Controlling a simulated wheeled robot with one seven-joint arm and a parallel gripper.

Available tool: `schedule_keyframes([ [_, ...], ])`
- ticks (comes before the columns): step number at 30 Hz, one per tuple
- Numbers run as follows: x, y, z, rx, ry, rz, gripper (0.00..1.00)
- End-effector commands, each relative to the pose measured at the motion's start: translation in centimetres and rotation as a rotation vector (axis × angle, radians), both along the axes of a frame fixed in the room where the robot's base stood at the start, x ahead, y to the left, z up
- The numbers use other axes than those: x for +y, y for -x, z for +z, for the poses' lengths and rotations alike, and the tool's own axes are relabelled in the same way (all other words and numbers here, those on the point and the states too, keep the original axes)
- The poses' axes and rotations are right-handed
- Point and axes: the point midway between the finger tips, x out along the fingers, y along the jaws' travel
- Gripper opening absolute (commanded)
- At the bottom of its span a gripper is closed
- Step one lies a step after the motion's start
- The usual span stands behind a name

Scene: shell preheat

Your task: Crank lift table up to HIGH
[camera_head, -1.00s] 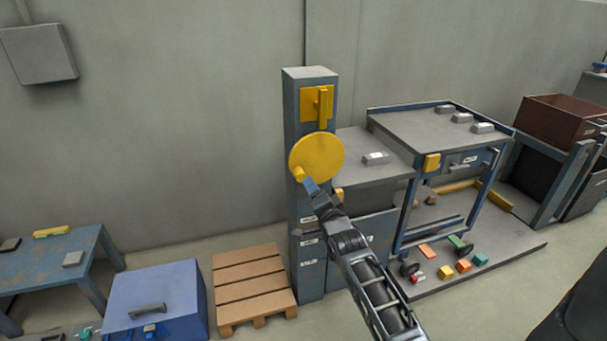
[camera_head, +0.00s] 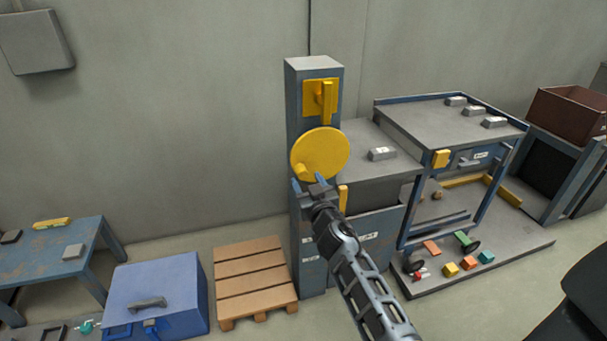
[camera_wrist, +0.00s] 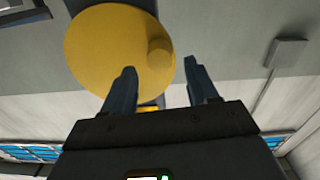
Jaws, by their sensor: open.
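The crank is a yellow disc (camera_head: 322,150) on the front of a grey-blue column (camera_head: 303,110). Its short yellow knob (camera_head: 301,171) sits at the disc's lower left. In the wrist view the disc (camera_wrist: 105,45) fills the upper left, with the knob (camera_wrist: 158,54) at its right side. My gripper (camera_head: 308,182) is open and empty just below the knob. In the wrist view the knob lies beyond and between the fingertips of my gripper (camera_wrist: 160,70); contact cannot be told. A grey table top (camera_head: 385,140) with one ingot (camera_head: 382,154) adjoins the column.
A yellow plate with a bar (camera_head: 322,98) is above the disc. A blue-framed table (camera_head: 425,125) with several ingots stands at right, with coloured blocks on the base below. A wooden pallet (camera_head: 255,280) and a blue box (camera_head: 155,300) lie left of the column.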

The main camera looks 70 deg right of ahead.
Motion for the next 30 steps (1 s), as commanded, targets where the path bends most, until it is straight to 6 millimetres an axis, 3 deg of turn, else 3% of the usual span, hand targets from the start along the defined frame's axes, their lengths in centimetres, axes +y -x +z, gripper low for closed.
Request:
schedule_keyframes([
  [9, -2.9, -2.4, 0.0, 0.000, 0.000, -0.001, 0.58],
  [20, -3.2, -2.6, 0.0, 0.000, -0.001, -0.001, 0.57],
  [30, -3.1, -2.6, 0.0, 0.000, -0.001, -0.001, 0.25],
])
